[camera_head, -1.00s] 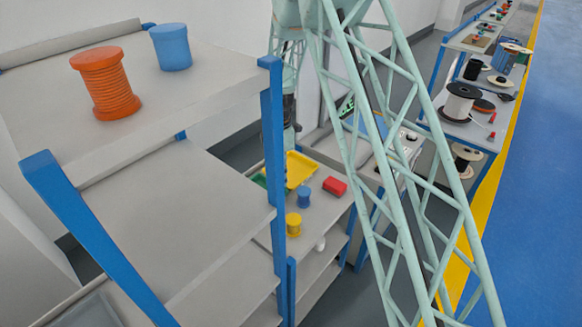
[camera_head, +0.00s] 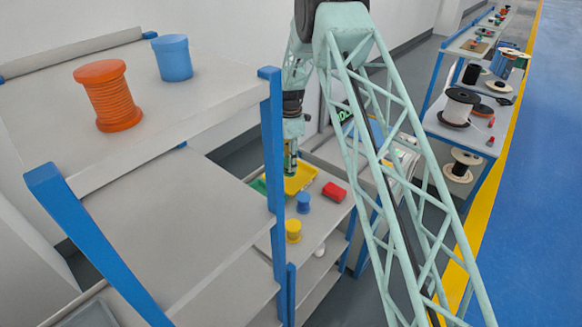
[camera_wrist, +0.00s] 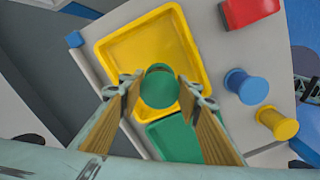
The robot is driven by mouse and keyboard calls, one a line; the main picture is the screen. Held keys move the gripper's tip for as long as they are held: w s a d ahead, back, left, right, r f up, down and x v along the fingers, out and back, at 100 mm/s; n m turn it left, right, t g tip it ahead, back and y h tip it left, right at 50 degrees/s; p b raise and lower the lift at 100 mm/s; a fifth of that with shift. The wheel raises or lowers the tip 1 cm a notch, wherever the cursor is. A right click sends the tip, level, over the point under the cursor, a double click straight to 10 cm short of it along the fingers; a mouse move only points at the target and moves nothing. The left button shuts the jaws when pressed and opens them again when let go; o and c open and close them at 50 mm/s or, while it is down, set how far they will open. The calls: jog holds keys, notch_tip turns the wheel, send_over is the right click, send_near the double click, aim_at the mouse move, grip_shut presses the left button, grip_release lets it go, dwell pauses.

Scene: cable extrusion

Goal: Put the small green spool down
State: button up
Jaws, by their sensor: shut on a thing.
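The small green spool (camera_wrist: 159,88) is between the two fingertips of my gripper (camera_wrist: 160,90) in the wrist view, seen end-on. The gripper is shut on it and holds it over the lower part of a yellow tray (camera_wrist: 190,45). I cannot tell how high it is above the tray. In the head view my gripper (camera_head: 290,165) hangs down beside the yellow tray (camera_head: 308,172), partly hiding it; the spool is too small to make out there.
A green tray (camera_wrist: 178,140) adjoins the yellow one. A blue spool (camera_wrist: 246,86), a yellow spool (camera_wrist: 277,123) and a red block (camera_wrist: 250,12) stand to the right. A blue shelf post (camera_head: 272,150) is close left of the arm. An orange spool (camera_head: 107,95) stands on the upper shelf.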

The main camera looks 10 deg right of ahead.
jog(key=shift+w+d, duration=0.3)
jog(key=shift+w, duration=0.2)
jog(key=shift+f, duration=0.15)
jog(key=shift+f, duration=1.65)
jog(key=shift+f, duration=0.2)
jog(key=o, duration=0.9)
jog(key=shift+r, duration=0.2)
